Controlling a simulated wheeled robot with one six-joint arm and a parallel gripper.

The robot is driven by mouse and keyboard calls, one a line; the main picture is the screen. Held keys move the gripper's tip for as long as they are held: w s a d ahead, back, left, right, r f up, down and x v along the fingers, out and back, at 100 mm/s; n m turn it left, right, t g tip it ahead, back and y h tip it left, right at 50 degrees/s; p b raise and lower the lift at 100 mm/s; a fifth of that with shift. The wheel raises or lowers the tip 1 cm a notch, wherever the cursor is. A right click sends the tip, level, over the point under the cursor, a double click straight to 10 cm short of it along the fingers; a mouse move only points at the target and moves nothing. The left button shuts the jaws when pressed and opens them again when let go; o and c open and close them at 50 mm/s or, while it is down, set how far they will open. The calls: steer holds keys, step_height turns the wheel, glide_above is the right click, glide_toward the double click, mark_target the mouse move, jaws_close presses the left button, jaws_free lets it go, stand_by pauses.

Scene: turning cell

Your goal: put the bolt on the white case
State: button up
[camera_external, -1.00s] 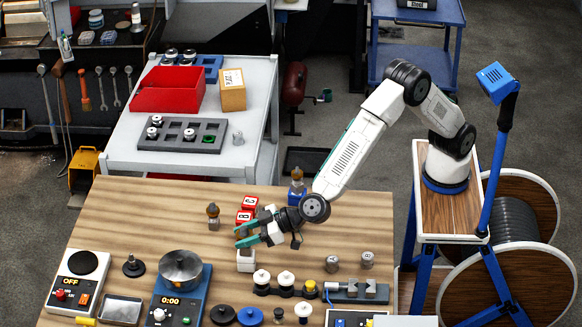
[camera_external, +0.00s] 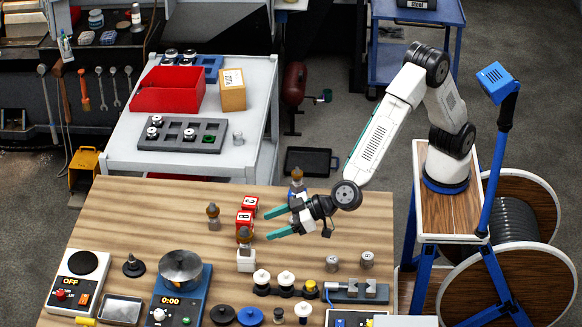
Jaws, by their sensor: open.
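The white case (camera_external: 246,264) stands on the wooden table, left of the middle of the view. A small brown-topped piece that looks like the bolt (camera_external: 244,235) stands upright on top of it. My gripper (camera_external: 268,224) is open, with its green fingers pointing left. It is just right of the bolt and appears apart from it, with nothing between the fingers.
Red number blocks (camera_external: 244,219) are close behind the white case. A dark holder with white-topped parts (camera_external: 274,292) is in front. Table at the left rear is clear.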

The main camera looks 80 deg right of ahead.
steer(key=v, duration=0.3)
steer(key=s+d+r+n+g+y, duration=0.1)
steer(key=d+r+g+y, duration=0.1)
steer(key=d+r, duration=0.5)
steer(key=s+d+r+n+g+y, duration=0.1)
steer(key=d+r+g+y, duration=0.15)
steer(key=d, duration=0.85)
steer(key=s+d+f+m+g+h, duration=0.2)
steer(key=s+d+g+h, duration=0.1)
steer(key=s+d, duration=1.2)
steer(key=s+d+f+m+g+h, duration=0.2)
steer(key=s+d+f+g+h, duration=0.1)
steer(key=s+d, duration=1.2)
steer(key=shift+d+f+g+h, duration=0.2)
steer(key=shift+d+g+h, duration=0.35)
steer(key=shift+d+g, duration=0.25)
steer(key=shift+a, duration=0.1)
